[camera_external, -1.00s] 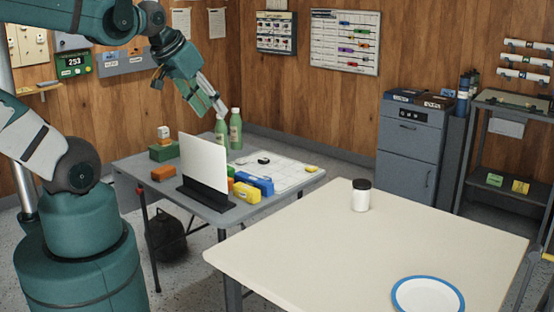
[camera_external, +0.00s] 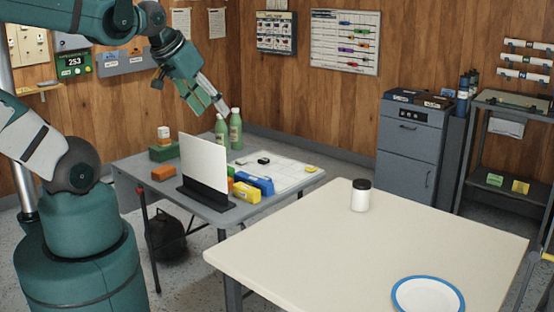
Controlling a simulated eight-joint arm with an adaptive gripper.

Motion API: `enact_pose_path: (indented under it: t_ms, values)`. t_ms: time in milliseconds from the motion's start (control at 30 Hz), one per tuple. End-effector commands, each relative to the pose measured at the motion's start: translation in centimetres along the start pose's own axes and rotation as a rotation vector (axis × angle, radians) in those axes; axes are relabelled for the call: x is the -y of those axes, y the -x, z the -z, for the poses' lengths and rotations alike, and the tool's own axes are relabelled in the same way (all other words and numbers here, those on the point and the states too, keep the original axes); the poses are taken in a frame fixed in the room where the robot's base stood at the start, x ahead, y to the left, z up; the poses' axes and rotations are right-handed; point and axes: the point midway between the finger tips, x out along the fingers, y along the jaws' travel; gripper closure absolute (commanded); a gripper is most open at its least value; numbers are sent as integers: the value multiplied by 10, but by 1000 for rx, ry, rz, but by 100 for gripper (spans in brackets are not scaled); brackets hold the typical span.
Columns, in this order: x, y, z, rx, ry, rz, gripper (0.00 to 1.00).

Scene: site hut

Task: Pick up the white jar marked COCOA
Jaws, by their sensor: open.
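A white jar with a dark lid (camera_external: 360,197) stands upright on the cream table, near its back edge. No marking can be read on it. A smaller white container with an orange-brown band (camera_external: 164,134) sits on a green block on the grey table; its marking cannot be read either. My gripper (camera_external: 222,108) is open and empty, pointing down and to the right. It hangs in the air above the grey table, near the tops of two green bottles (camera_external: 235,130). It is well away from the dark-lidded jar, up and to its left.
The grey table (camera_external: 215,212) holds a white upright panel (camera_external: 204,163) in a dark stand, coloured blocks (camera_external: 258,184) and a white sheet. A blue-rimmed plate (camera_external: 428,296) lies at the cream table's front right. The rest of the cream table (camera_external: 330,250) is clear.

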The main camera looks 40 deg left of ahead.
Motion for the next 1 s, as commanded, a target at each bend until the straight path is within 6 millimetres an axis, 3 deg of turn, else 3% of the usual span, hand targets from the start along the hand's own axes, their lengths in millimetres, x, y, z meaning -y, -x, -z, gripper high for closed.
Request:
enact_pose_path:
  t_ms: [533,1000]
  values:
    - [-2,-2,6,4,-9,-4,45]
    - [-18,-29,53,41,-94,-42,45]
